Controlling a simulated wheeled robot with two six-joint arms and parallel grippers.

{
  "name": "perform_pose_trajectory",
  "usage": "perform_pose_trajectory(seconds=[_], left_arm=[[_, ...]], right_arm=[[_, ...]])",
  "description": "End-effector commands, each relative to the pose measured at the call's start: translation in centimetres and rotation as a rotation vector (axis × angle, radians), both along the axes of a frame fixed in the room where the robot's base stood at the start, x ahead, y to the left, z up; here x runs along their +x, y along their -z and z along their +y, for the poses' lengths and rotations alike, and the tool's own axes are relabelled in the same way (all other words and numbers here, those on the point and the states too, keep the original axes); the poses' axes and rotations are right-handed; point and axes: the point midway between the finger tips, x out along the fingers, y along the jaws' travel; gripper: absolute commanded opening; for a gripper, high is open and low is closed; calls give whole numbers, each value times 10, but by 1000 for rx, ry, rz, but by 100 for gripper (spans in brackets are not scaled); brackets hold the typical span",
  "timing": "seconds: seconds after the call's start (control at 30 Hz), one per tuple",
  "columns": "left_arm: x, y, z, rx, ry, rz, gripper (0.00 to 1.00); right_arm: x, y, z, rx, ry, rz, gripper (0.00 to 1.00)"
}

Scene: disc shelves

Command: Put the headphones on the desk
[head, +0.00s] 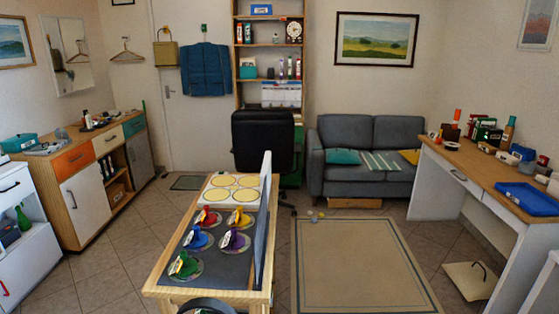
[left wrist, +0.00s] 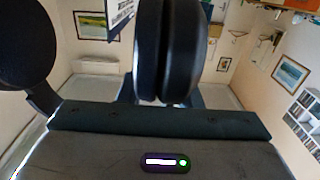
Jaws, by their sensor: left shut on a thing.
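In the left wrist view, black headphones (left wrist: 181,45) fill the upper middle, with rounded dark padded parts close to the camera. Another dark round part at the upper left seems to belong to them. My left gripper (left wrist: 160,103) is shut on the headphones; its fingertips are mostly hidden behind the dark shapes. In the head view a dark curved band (head: 207,305) shows at the bottom edge, cut off by the frame; I cannot tell if it is the headphones. The desk (head: 470,163) with a wooden top and white drawer stands at the right. My right gripper is not in view.
The desk holds a blue tray (head: 527,198) and several small items at its back; some wood is bare near its front left. A wooden table with coloured discs (head: 238,241) and an upright panel stands ahead. A rug (head: 360,265) and open floor lie between.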

Motion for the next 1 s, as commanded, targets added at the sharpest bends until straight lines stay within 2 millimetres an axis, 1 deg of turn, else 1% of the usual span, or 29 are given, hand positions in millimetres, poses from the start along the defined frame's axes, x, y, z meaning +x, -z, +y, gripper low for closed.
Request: perform_pose_trajectory(seconds=[0.03, 0.1, 0.2, 0.3, 0.77, 0.87, 1.0], left_arm=[[-13, 1, 0, -3, -7, 3, 0], [-25, 0, 0, -1, -16, 2, 0], [-37, -1, 0, 2, -25, 1, 0], [-42, -2, 1, 5, -29, 0, 0], [-42, -3, -1, 3, -21, 0, 0], [-39, -4, -5, 3, 5, 1, 0], [-33, -8, -16, 2, 75, -1, 0]], right_arm=[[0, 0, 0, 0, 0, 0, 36], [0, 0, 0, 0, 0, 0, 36], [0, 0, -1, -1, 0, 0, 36], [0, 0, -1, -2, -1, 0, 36], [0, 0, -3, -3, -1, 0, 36], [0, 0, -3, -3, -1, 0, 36], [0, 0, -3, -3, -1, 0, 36]])
